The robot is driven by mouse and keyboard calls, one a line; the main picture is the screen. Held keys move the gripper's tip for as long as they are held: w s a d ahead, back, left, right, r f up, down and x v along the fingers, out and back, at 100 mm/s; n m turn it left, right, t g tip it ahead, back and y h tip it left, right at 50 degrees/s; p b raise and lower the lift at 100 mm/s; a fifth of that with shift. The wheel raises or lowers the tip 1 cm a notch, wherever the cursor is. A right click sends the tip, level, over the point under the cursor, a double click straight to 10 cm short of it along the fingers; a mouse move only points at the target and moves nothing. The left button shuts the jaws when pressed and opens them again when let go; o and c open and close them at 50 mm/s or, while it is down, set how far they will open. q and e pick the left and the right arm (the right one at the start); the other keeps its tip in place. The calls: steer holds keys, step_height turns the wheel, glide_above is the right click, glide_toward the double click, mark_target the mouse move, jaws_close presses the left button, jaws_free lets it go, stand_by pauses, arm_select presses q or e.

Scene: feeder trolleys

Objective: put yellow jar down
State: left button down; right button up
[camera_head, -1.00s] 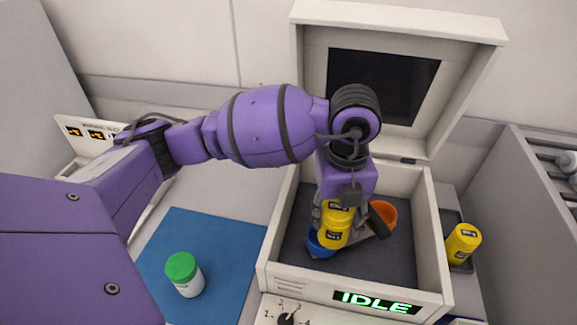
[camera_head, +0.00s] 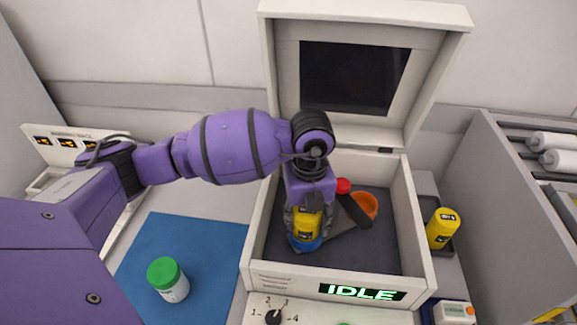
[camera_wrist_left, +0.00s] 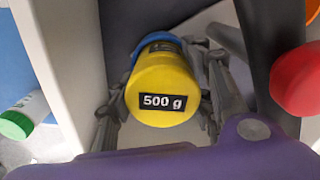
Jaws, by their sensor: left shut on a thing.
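My left gripper (camera_head: 306,228) is shut on a yellow jar (camera_head: 307,220) inside the open white box (camera_head: 258,240). In the left wrist view the jar (camera_wrist_left: 165,85) shows a "500 g" label, with gripper fingers on both sides. The jar's lower end is at a blue cup (camera_head: 306,245), whose blue edge (camera_wrist_left: 155,42) shows beyond the jar in the wrist view. Whether the jar rests on the cup's bottom is hidden. A second yellow jar (camera_head: 442,226) stands in a dark tray at the right. My right gripper is not in view.
An orange cup (camera_head: 364,206), a dark bar (camera_head: 353,211) and a red knob (camera_head: 343,186) are close to the gripper's right. The box's raised lid (camera_head: 438,70) stands behind. A green-capped white jar (camera_head: 168,280) is on the blue mat (camera_head: 205,260). Grey rails stand far right.

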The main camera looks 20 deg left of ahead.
arm_select(q)
steer(key=c, duration=0.9)
jaws_free()
step_height(320, 180, up, 12)
steer(key=shift+r, duration=0.15)
